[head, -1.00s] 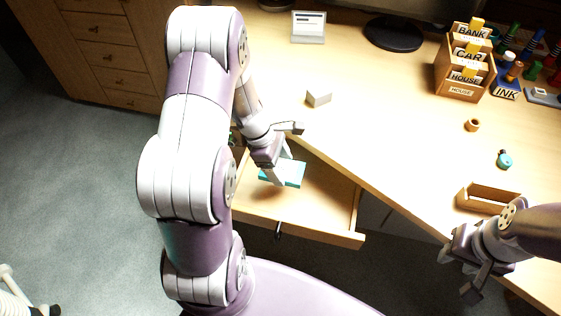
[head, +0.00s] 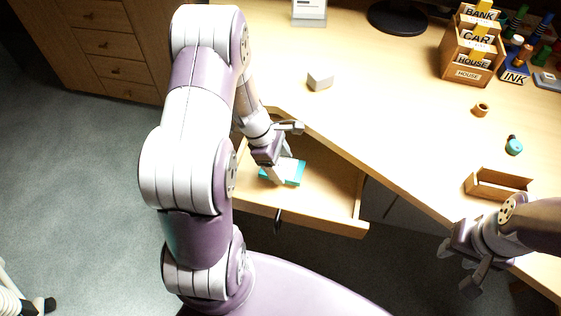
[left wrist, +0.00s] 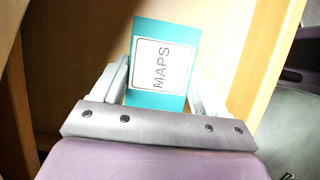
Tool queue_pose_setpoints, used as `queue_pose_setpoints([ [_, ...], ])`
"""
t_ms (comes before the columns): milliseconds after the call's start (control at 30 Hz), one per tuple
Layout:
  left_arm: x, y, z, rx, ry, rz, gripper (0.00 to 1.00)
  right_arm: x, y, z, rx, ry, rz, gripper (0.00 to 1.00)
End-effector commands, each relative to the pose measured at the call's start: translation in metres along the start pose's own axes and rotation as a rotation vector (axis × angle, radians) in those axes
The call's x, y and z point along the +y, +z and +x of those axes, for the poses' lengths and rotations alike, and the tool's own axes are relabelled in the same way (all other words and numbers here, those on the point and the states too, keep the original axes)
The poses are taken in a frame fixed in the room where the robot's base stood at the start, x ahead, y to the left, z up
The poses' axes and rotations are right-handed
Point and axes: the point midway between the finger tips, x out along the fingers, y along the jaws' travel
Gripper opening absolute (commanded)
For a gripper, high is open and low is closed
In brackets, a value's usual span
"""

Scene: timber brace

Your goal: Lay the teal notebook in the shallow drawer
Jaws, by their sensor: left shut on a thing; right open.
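The teal notebook (head: 294,172) is in my left gripper (head: 279,168), over the open shallow drawer (head: 325,190). In the left wrist view the notebook (left wrist: 163,60) has a white label reading MAPS and sits between the two fingers (left wrist: 160,88). The gripper is shut on it. Whether the notebook touches the drawer floor I cannot tell. The arm hides the drawer's left part. My right gripper (head: 468,265) is open and empty, off the desk's front edge at the right.
The desk (head: 400,130) carries a white block (head: 320,80), a small wooden tray (head: 497,184), a teal bottle (head: 514,146), a wooden ring (head: 480,109) and a card box (head: 470,55). A drawer cabinet (head: 110,45) stands at the back left. The drawer's right side is empty.

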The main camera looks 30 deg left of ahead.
Motion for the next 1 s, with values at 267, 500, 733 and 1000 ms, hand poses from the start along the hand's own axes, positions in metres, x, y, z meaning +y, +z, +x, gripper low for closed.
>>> queue_pose_setpoints([
  [267, 0.000, -0.002, 0.006, 0.000, 0.000, 0.000, 0.42, 0.000, 0.001, 0.004, 0.000, 0.000, 0.000, 0.43],
  [500, 0.000, -0.003, 0.007, 0.000, 0.000, 0.000, 0.42, 0.000, 0.001, 0.004, 0.000, 0.000, 0.000, 0.43],
  [733, 0.000, -0.003, 0.007, 0.000, 0.000, 0.000, 1.00, 0.000, 0.001, 0.004, 0.000, 0.000, 0.000, 0.43],
  [1000, 0.001, -0.002, -0.008, 0.001, 0.003, 0.001, 1.00, 0.000, 0.000, -0.004, 0.000, 0.000, 0.000, 0.43],
])
